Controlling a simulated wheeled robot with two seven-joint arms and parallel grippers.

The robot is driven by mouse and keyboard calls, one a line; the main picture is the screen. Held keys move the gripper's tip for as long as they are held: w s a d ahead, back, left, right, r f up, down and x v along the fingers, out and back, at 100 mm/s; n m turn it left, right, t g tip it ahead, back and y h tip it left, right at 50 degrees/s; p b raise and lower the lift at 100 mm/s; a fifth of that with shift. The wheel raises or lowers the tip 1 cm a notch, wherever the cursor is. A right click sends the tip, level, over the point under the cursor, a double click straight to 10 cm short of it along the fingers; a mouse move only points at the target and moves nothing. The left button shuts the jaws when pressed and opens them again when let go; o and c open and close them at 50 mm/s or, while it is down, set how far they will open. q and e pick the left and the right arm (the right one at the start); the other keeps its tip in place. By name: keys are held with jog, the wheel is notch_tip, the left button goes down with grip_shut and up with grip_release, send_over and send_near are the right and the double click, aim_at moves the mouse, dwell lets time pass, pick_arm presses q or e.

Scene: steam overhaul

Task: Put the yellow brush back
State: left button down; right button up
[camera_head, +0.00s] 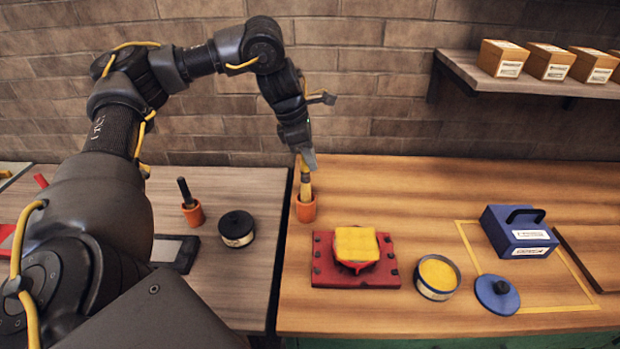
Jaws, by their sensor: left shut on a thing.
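The yellow brush (305,187) stands upright with its lower end inside an orange cup (306,210) near the left edge of the right-hand bench. My left gripper (306,165) reaches down from above and is shut on the top of the brush. The brush's lower end is hidden by the cup. My right gripper is not in view.
A red plate (325,272) with a yellow-topped part (356,244) stands in front of the cup. An open yellow-filled tin (436,277), a blue lid (497,294) and a blue box (519,232) are to the right. A second orange cup (193,213) and a black-lidded tin (237,228) are left.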

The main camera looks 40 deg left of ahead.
aim_at(310, 187)
pick_arm(q)
jog(key=shift+w+f, duration=0.15)
jog(key=shift+f, duration=0.55)
notch_tip(310, 187, down, 3)
jog(key=shift+p, duration=0.35)
jog(key=shift+f, duration=0.25)
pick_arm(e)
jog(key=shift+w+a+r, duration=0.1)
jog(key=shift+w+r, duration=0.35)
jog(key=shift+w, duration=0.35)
pick_arm(q)
jog(key=shift+f, duration=0.1)
jog(key=c, duration=1.3)
grip_release()
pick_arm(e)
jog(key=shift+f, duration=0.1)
